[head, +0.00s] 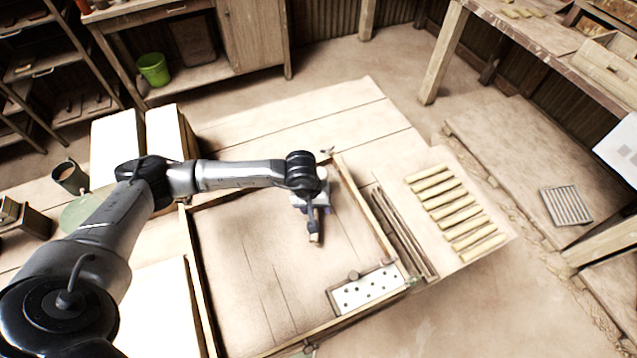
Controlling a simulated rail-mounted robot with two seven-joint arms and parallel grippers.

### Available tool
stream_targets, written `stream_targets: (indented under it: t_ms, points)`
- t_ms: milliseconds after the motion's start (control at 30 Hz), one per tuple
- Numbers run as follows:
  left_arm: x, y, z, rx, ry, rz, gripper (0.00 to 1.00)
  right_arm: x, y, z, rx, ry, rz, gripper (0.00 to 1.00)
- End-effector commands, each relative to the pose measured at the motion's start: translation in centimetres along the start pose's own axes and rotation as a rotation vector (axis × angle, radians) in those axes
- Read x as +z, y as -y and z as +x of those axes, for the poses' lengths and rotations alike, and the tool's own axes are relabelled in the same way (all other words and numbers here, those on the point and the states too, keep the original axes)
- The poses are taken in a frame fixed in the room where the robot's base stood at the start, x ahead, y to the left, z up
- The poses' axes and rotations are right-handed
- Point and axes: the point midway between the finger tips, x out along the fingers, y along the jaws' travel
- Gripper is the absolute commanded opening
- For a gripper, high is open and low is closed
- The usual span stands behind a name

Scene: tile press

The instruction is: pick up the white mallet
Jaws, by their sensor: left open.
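My left arm reaches in from the left over the wooden frame (192,262), and its gripper (314,212) points down over the frame's floor near the far side. The gripper is open. A small pale piece (316,239) shows just in front of the gripper, and more white shows around the wrist. This may be the white mallet, but the arm hides most of it. I cannot tell whether the fingers are around it or beside it. My right gripper is not in view.
A white plate with dark holes (370,290) lies in the frame's near right corner. Long dark bars (398,232) lie along the right side, with several pale strips (455,205) beyond. The frame's middle floor is clear.

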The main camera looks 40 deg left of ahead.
Motion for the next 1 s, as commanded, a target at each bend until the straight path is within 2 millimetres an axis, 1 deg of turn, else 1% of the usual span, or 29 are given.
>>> stream_targets:
  t_ms: [67, 267, 367, 833, 1000]
  points:
    - [0.05, -0.04, 0.67, 0.001, 0.001, 0.0, 0.53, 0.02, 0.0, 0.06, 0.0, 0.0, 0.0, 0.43]
    - [0.01, -0.04, 0.74, 0.001, 0.0, 0.0, 0.53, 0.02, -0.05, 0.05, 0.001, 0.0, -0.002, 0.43]
    - [0.0, -0.04, 0.72, 0.001, 0.0, 0.0, 0.45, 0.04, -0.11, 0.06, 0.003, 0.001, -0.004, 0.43]
    - [-0.01, -0.04, 0.69, 0.001, -0.001, 0.0, 0.0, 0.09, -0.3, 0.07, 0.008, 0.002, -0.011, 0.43]
    - [-0.06, -0.08, 0.62, 0.002, -0.002, 0.0, 0.0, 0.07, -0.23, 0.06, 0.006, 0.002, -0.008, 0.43]
